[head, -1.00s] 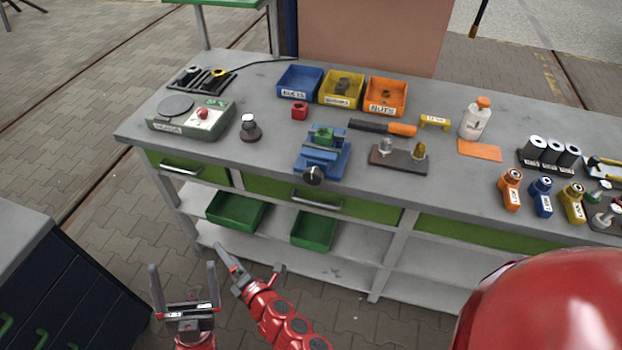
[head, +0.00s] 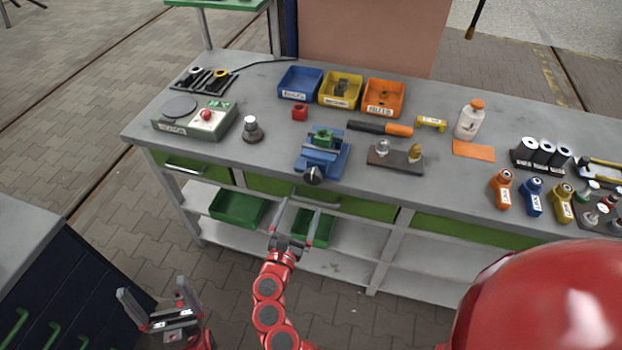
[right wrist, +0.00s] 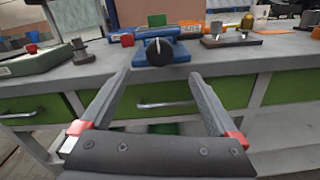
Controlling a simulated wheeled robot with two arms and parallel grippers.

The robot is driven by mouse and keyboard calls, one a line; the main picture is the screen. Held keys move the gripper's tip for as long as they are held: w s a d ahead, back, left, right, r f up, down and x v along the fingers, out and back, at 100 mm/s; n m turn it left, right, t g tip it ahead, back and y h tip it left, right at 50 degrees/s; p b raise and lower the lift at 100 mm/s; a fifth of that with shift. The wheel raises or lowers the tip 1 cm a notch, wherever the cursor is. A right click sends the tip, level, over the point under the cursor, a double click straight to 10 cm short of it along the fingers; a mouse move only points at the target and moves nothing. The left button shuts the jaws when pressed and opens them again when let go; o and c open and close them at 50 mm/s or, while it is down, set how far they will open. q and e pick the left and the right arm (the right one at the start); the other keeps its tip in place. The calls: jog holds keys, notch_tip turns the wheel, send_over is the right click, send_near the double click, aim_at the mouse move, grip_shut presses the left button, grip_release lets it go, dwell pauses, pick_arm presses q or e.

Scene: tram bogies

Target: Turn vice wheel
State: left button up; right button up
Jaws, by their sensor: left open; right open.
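The blue vice (head: 322,153) stands at the front edge of the workbench, with a green block (head: 323,138) at its jaws. Its black wheel (head: 312,175) faces me over the edge; it also shows in the right wrist view (right wrist: 159,52), with a light mark on its rim. My right gripper (head: 297,217) is open and empty, below and in front of the wheel. In the right wrist view its two fingers (right wrist: 160,85) spread on either side below the wheel, apart from it. My left gripper (head: 152,297) is open and empty, low at the lower left, away from the bench.
Bins in blue (head: 300,82), yellow (head: 340,88) and orange (head: 384,96) stand behind the vice. A scale (head: 195,118) and a dark knobbed object (head: 251,130) stand left. A block with two fittings (head: 395,160) is right. Drawer handles (head: 316,198) project below the benchtop.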

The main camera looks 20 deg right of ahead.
aim_at(312, 180)
jog(key=p+x, duration=0.1)
jog(key=x, duration=0.9)
jog(key=shift+w+d+p, duration=0.2)
jog(key=shift+w+p, duration=0.05)
jog(key=shift+p, duration=0.1)
jog(key=shift+c, duration=0.3)
jog(key=c, duration=1.3)
jog(key=shift+f+m+b, duration=0.15)
jog(key=shift+m+b, duration=0.85)
jog(key=shift+b, duration=0.05)
jog(key=m+b, duration=0.6)
jog(key=b, duration=0.1)
jog(key=m+b, duration=0.6)
jog(key=b, duration=0.2)
jog(key=shift+f+m, duration=0.2)
jog(key=shift+m, duration=0.1)
jog(key=m+b, duration=1.3)
jog(key=b, duration=0.6)
jog(key=shift+m+b, duration=0.6)
jog(key=shift+b, duration=0.35)
jog(key=shift+r+m+b, duration=0.25)
jog(key=shift+m+b, duration=0.25)
jog(key=shift+b, duration=0.05)
